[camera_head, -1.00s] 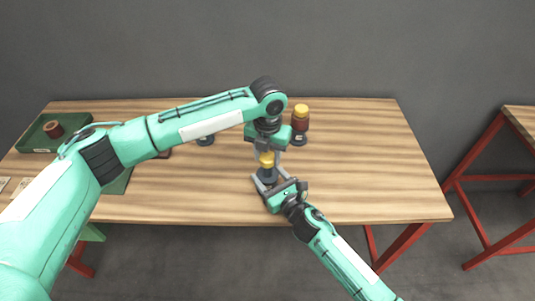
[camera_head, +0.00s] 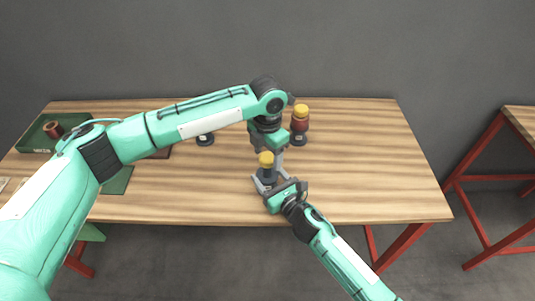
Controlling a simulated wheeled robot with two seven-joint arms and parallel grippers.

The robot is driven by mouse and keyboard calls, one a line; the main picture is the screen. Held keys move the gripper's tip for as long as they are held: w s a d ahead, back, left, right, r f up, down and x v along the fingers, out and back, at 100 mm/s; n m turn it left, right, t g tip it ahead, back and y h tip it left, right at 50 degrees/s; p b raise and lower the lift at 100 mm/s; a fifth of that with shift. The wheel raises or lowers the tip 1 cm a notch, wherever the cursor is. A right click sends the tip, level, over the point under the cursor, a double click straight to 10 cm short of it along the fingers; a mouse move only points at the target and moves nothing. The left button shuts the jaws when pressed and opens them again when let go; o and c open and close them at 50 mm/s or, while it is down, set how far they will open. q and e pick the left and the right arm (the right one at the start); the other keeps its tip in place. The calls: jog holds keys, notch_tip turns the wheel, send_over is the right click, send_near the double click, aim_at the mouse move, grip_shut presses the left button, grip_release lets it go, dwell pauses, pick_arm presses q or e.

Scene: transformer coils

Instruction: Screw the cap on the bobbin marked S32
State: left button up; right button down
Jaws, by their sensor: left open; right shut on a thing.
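A bobbin with a dark body (camera_head: 267,173) stands on the table at the middle, with a yellow cap (camera_head: 266,158) on its top. My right gripper (camera_head: 267,184) is shut around the lower part of this bobbin. My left gripper (camera_head: 271,152) is open, pointing down just above and behind the yellow cap; its fingers are partly hidden. Another bobbin, dark red with a yellow cap (camera_head: 301,113), stands farther back to the right. No marking S32 can be read on either.
A dark stand (camera_head: 205,140) sits behind my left forearm. A green tray (camera_head: 36,142) with a copper-brown coil (camera_head: 53,129) lies at the far left. A green mat (camera_head: 118,184) is partly hidden by my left arm. The right side of the table is clear.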

pick_arm(q)
jog(key=shift+r, duration=2)
jog(key=shift+c, duration=0.4)
